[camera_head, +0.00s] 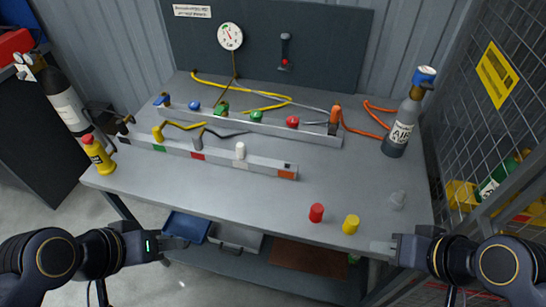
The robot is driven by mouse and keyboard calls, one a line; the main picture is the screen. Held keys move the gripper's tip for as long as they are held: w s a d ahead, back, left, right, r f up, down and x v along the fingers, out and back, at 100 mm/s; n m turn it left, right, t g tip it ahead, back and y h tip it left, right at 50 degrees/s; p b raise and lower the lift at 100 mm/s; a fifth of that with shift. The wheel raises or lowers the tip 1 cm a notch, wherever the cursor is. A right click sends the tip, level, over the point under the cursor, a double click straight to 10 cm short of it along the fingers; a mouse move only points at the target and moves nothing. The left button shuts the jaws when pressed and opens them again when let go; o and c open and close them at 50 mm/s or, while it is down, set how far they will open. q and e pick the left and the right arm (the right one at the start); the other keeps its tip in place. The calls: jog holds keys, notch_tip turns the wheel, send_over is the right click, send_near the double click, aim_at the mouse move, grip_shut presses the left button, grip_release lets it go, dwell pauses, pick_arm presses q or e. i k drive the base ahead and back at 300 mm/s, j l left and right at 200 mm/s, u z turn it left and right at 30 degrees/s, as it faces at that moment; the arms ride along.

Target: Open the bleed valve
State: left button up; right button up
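A grey bench (150,170) carries two pale manifold bars. The rear bar (310,136) has blue (194,105), green (256,116) and red (292,122) knobs, with hoses behind. The front bar (260,167) has yellow, grey and white fittings on top. A lever with a red end (285,62) is on the dark back panel, right of a round gauge (230,36). I cannot tell which part is the bleed valve. My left gripper (182,243) is by the front-left bench edge and my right gripper (378,247) by the front-right edge. Neither touches a knob; their finger gaps are unclear.
A red cap (316,212), a yellow cap (351,224) and a clear piece (398,199) stand front right. An AIR cylinder (402,127) stands at the right, a yellow bottle (98,155) at the left. A mesh cage (500,110) borders the right. The front-middle bench is clear.

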aim_at(292, 121)
jog(key=i+j+u, duration=0.15)
jog(key=j, duration=0.2)
jog(key=i+j+u, duration=0.2)
jog(key=j, duration=0.15)
jog(key=i+j+u, duration=0.15)
jog(key=j, duration=0.2)
